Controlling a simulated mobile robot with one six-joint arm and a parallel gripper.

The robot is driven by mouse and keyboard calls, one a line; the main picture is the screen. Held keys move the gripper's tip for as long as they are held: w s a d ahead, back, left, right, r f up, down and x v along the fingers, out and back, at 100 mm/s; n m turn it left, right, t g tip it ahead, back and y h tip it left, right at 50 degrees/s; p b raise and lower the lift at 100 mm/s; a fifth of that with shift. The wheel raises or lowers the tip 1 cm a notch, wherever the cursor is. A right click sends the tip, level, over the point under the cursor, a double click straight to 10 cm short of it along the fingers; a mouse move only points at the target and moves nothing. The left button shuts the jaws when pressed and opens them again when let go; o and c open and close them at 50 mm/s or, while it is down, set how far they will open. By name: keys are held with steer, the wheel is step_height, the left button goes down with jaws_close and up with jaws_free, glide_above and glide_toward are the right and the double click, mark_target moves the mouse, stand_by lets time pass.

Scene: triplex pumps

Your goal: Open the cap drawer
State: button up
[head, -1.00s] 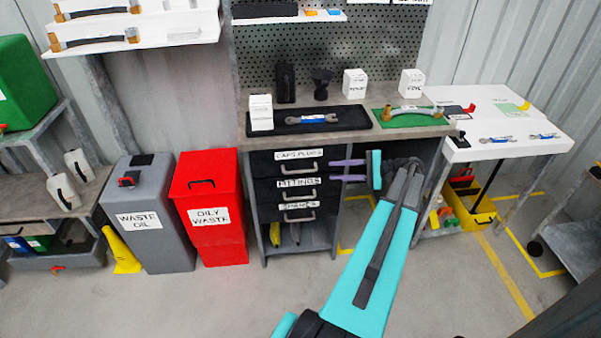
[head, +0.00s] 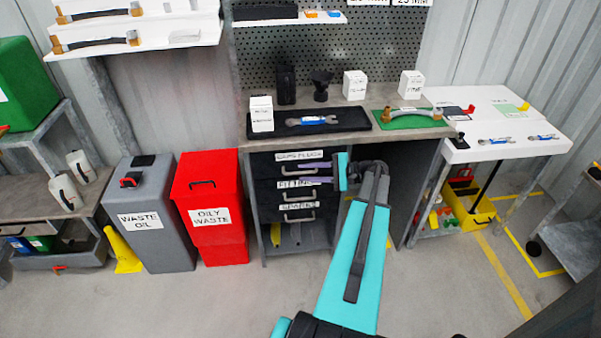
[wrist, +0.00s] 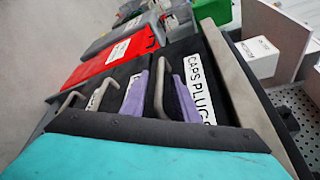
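The cap drawer (head: 262,166), labelled "CAPS PLUGS", is the top one of a dark stack of drawers under the workbench. It looks closed. In the wrist view its label (wrist: 197,88) and grey bar handle (wrist: 159,92) are clear. My gripper (head: 301,173) is in front of this drawer, coming from the right. Its two purple fingers are apart. In the wrist view the handle shows in the gap between the fingers, with one finger on each side. I cannot tell whether either finger touches it. In the head view the fingers partly hide the handle.
The fittings drawer (head: 264,190) and a third drawer (head: 265,213) sit below, with their own handles. The workbench top (head: 362,132) overhangs them. A red oily waste bin (head: 208,190) and a grey waste oil bin (head: 147,190) stand to the left. Floor is clear in front.

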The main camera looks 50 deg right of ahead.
steer(key=shift+x, duration=1.35)
jaws_close()
